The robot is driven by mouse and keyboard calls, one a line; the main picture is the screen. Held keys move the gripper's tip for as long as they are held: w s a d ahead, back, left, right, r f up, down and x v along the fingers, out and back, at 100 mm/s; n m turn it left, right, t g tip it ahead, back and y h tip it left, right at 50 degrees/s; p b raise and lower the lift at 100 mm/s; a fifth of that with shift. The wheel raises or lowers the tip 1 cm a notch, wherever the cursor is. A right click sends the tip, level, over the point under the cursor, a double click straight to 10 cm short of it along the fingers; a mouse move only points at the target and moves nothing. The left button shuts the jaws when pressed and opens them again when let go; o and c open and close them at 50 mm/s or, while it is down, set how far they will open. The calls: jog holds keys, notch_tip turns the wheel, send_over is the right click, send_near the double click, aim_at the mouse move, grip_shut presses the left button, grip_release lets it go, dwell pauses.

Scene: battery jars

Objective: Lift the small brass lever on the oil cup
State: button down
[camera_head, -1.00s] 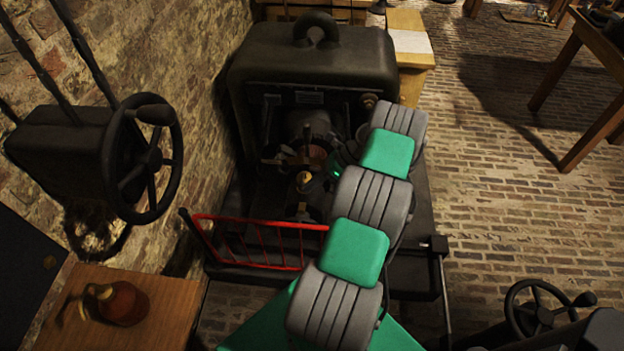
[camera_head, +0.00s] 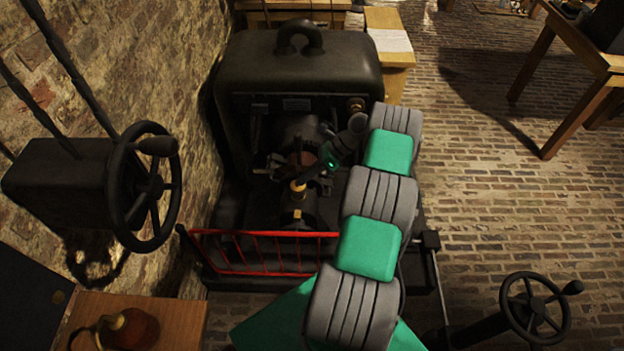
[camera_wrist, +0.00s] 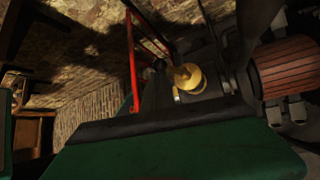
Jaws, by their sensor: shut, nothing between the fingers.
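The brass oil cup (camera_head: 298,188) sits on the dark machine, just in front of its copper-coloured core. In the wrist view the cup (camera_wrist: 188,77) is a round brass piece with a small brass part on its side. I cannot clearly tell the lever from the cup. My gripper (camera_head: 306,180) reaches in from the upper right, its dark fingers shut and empty. The tips are close to the cup's top right; whether they touch it I cannot tell.
A red railing (camera_head: 265,234) runs along the machine's front and shows in the wrist view (camera_wrist: 133,62). A ribbed copper drum (camera_wrist: 287,68) lies right of the cup. A handwheel (camera_head: 146,187) is on the left wall, another handwheel (camera_head: 535,307) at lower right. The brick floor right is mostly open.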

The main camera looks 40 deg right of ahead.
jog(key=shift+r, duration=0.1)
jog(key=shift+d+r+p, duration=0.1)
jog(key=shift+r+p, duration=0.65)
jog(key=shift+w, duration=0.1)
jog(key=p+v, duration=0.5)
jog(key=v, duration=0.2)
jog(key=shift+s+d, duration=0.25)
jog(key=shift+s, duration=0.05)
